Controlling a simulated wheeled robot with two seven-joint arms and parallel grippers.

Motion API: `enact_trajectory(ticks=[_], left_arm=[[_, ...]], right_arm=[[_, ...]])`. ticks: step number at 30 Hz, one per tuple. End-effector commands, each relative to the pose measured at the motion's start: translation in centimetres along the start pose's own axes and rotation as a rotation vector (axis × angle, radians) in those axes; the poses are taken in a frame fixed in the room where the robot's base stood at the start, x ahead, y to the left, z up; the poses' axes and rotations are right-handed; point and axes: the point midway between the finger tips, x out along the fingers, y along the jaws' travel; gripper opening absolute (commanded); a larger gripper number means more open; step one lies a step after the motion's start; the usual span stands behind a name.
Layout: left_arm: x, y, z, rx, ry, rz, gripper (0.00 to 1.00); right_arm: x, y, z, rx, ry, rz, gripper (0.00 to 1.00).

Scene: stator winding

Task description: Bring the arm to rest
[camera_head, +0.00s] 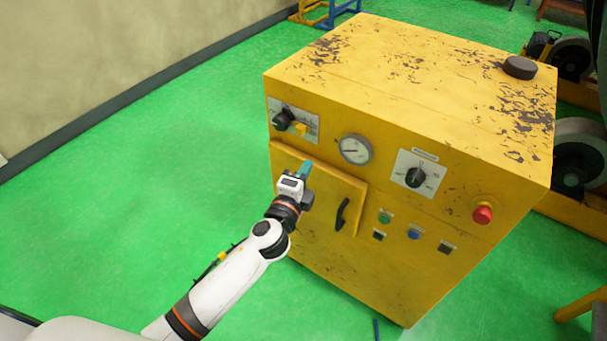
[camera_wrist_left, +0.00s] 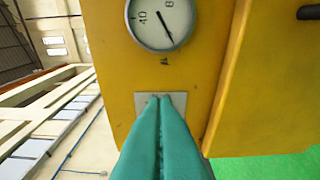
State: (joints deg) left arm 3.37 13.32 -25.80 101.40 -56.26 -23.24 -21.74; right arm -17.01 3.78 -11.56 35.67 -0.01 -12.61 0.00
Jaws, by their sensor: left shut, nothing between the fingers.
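My left arm (camera_head: 225,285) reaches in from the lower left in the head view. Its gripper (camera_head: 305,169) is in front of the yellow cabinet (camera_head: 410,85), near the top of the cabinet's small door (camera_head: 318,195). In the left wrist view the teal fingers (camera_wrist_left: 160,105) are pressed together with nothing between them. Their tips overlap a pale plate (camera_wrist_left: 178,99) on the yellow panel; whether they touch it I cannot tell. My right gripper is not in view.
The cabinet front has a switch with a yellow tag (camera_head: 292,122), a round gauge (camera_head: 355,149), a rotary knob (camera_head: 415,176), a red button (camera_head: 482,214) and a black door handle (camera_head: 342,213). Green floor (camera_head: 150,170) is clear to the left. Wheeled machinery (camera_head: 578,150) stands at right.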

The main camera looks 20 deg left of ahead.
Motion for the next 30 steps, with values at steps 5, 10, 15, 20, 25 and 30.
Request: enact_trajectory(ticks=[5,10,15,20,25,30], left_arm=[[-1.1,0.0,-0.1,0.0,0.001,0.0,0.0],[-1.2,0.1,-0.1,0.0,0.001,0.0,0.0],[-1.1,0.0,-0.1,0.0,0.001,0.0,0.0],[-1.1,0.0,-0.1,0.0,0.001,-0.001,0.0],[-1.3,-3.7,-0.6,-0.049,0.013,-0.08,0.0],[-3.5,-14.5,-2.4,-0.216,0.071,-0.312,0.0]], right_arm=[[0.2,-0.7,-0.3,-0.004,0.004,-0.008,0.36],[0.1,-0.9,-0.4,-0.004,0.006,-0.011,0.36],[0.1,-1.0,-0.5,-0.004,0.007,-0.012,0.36],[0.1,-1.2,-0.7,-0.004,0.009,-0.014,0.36],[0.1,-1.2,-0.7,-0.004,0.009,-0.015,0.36],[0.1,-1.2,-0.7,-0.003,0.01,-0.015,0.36]])
